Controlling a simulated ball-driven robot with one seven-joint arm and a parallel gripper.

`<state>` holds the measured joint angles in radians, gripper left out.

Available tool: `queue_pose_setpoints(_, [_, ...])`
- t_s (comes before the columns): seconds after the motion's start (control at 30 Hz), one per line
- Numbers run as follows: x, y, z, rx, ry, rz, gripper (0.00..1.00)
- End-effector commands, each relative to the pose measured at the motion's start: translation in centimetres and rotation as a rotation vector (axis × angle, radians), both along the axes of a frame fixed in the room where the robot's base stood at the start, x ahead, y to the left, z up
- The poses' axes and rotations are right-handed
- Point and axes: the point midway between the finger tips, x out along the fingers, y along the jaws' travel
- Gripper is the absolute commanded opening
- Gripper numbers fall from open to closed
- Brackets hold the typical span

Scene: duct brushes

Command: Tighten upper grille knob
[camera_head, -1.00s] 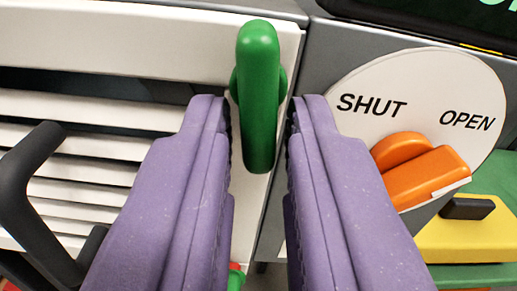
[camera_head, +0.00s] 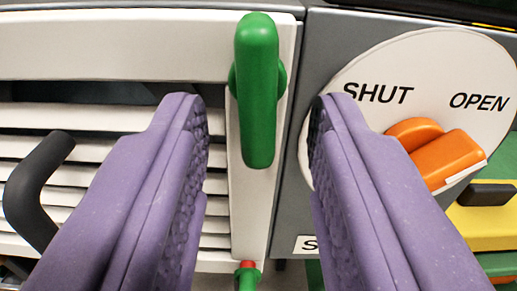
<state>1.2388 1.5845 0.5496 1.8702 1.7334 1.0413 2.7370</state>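The upper grille knob (camera_head: 257,95) is a green bar-shaped handle on the right edge of the white grille frame (camera_head: 120,45). It stands upright, its long axis vertical in the picture. My gripper (camera_head: 257,115) is open, its two purple fingers on either side of the knob. Clear gaps show between the knob and both fingers. A second green knob (camera_head: 247,277) with a red part shows lower on the same edge, partly cut off by the picture's bottom.
A black handle (camera_head: 30,190) stands out at the left of the white slats. At right, an orange lever (camera_head: 445,160) sits on a white dial marked SHUT and OPEN (camera_head: 440,70). A yellow block (camera_head: 485,230) with a black part lies at the far right.

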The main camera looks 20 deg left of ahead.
Motion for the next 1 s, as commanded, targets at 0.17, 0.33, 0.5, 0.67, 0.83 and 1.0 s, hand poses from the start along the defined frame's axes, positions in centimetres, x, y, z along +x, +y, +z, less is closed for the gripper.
queue_pose_setpoints(0.17, [-0.6, -0.3, 0.0, -0.001, 0.0, -0.001, 0.37])
queue_pose_setpoints(0.33, [-3.3, -1.3, 0.1, 0.001, 0.001, -0.003, 0.37])
queue_pose_setpoints(0.5, [-6.1, -2.3, 0.0, -0.001, 0.001, -0.001, 0.37])
queue_pose_setpoints(0.67, [-7.3, -2.7, 0.0, -0.001, 0.0, 0.0, 0.37])
queue_pose_setpoints(0.83, [-7.4, -2.7, 0.0, 0.0, 0.0, 0.0, 0.37])
queue_pose_setpoints(1.0, [-7.3, -2.7, 0.0, 0.0, 0.0, 0.0, 0.37])
